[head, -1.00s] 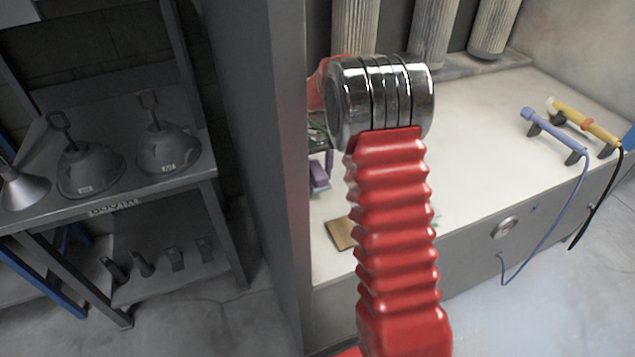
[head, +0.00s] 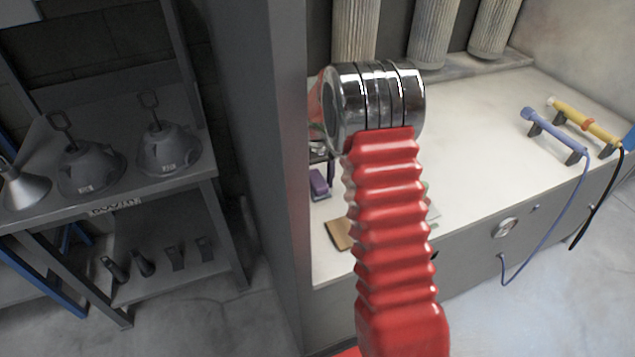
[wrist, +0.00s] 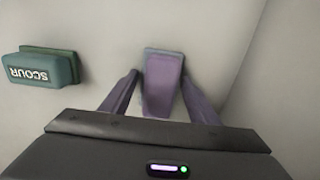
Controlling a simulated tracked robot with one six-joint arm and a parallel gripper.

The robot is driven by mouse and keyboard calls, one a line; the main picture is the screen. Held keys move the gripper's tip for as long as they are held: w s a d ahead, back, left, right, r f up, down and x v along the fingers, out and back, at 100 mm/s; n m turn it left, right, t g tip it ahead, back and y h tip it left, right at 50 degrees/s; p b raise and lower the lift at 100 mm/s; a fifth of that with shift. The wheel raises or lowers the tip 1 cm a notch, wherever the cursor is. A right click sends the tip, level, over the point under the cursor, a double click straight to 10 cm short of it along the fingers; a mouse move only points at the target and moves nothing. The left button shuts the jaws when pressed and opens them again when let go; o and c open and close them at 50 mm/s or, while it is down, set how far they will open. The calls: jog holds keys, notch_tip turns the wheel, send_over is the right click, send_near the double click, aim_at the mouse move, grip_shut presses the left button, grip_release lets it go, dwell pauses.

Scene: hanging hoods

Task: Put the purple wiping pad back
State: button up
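The purple wiping pad (wrist: 163,85) shows in the middle of the wrist view, a purple block with a blue-grey edge. My gripper (wrist: 160,76) has one finger along each side of it, with the tips close against it, and it appears held. In the head view the purple pad (head: 320,184) shows left of my red arm, just below the partly hidden gripper, over the white counter (head: 470,150). I cannot tell whether the pad touches the counter.
A teal pad marked SCOUR (wrist: 42,68) lies left of the gripper in the wrist view. A brown pad (head: 338,234) lies near the counter's front edge. A grey post (head: 262,150) stands close on the left. The counter right of my arm is mostly clear.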

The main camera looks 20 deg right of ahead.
aim_at(318, 179)
jog(key=shift+o, duration=1)
notch_tip(318, 179, up, 12)
jog(key=shift+s, duration=0.1)
dwell(0.6)
